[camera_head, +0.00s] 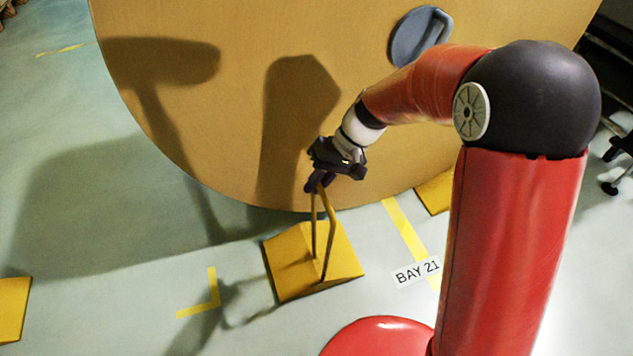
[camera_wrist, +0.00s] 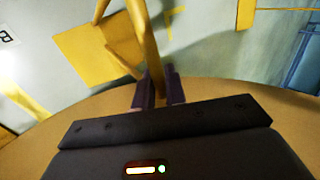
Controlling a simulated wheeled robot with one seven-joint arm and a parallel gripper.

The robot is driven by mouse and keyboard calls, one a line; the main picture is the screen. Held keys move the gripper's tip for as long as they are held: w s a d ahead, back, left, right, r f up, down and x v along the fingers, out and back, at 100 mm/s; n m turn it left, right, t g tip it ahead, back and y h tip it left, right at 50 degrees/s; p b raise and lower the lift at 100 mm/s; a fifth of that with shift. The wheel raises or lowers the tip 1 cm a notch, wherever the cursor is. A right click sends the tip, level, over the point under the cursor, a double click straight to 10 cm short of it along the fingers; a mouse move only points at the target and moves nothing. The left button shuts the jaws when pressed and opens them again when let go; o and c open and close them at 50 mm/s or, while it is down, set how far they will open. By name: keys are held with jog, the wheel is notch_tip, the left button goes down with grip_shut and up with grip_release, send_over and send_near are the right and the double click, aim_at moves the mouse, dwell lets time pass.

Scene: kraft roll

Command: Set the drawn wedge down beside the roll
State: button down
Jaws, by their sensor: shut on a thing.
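The kraft roll (camera_head: 220,110) is a huge brown disc standing on its edge, and its face also shows in the wrist view (camera_wrist: 30,145). A yellow wedge (camera_head: 290,265) with a tall yellow handle sits low in front of the roll, and its body shows in the wrist view (camera_wrist: 88,55). My gripper (camera_head: 318,186) is shut on the top of the handle; in the wrist view the dark fingers (camera_wrist: 158,90) close around the yellow bar. I cannot tell whether the wedge touches the floor or hangs slightly above it.
Another yellow wedge (camera_head: 435,192) lies by the roll's lower right, partly behind my arm. A yellow block (camera_head: 12,308) is at the left edge. A yellow corner mark (camera_head: 205,295) is on the floor at left, and a BAY 21 label (camera_head: 416,271) at right.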

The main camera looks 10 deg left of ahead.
jog(key=shift+f+b, duration=0.55)
jog(key=shift+f, duration=0.1)
dwell(0.7)
jog(key=c, duration=1.4)
grip_release()
jog(key=shift+o, duration=0.2)
jog(key=shift+f, duration=0.1)
jog(key=p+v, duration=0.1)
jog(key=v, duration=0.7)
jog(key=s+d+r+m+t+h+p, duration=0.2)
jog(key=s+d+r+m+t+p, duration=0.1)
jog(key=s+d+r, duration=0.5)
jog(key=s+d+r+m+t+h+p, duration=0.3)
jog(key=s+d+r+t+p, duration=0.2)
jog(key=s+d+r, duration=0.4)
jog(key=d+t, duration=0.1)
jog(key=d, duration=0.4)
jog(key=shift+s+h, duration=0.15)
jog(key=shift+h, duration=0.15)
